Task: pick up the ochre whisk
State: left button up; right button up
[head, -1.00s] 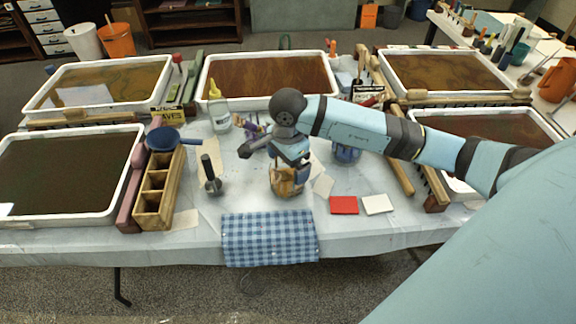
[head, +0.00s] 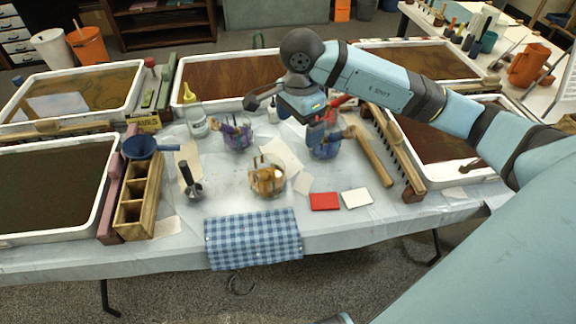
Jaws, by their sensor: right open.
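An ochre-brown cluster (head: 268,180) stands on the pale table sheet at the centre, in what looks like a small clear jar with thin parts sticking up. I cannot make out the ochre whisk's own shape in it. My right gripper (head: 318,118) is up and behind this jar, to its right, above or in front of a blue jar (head: 323,147). It is open and apart from the ochre jar; its fingertips are hard to make out against the blue jar. My left gripper is not in view.
A purple jar (head: 238,136) stands left of my right gripper. A dark upright tool (head: 191,183), a wooden compartment box (head: 140,205), a red card (head: 325,201), a white card (head: 357,198) and a checked cloth (head: 253,240) lie around. White-rimmed trays (head: 97,175) edge the table.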

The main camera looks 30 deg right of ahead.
aim_at(269, 175)
jog(key=z, duration=0.8)
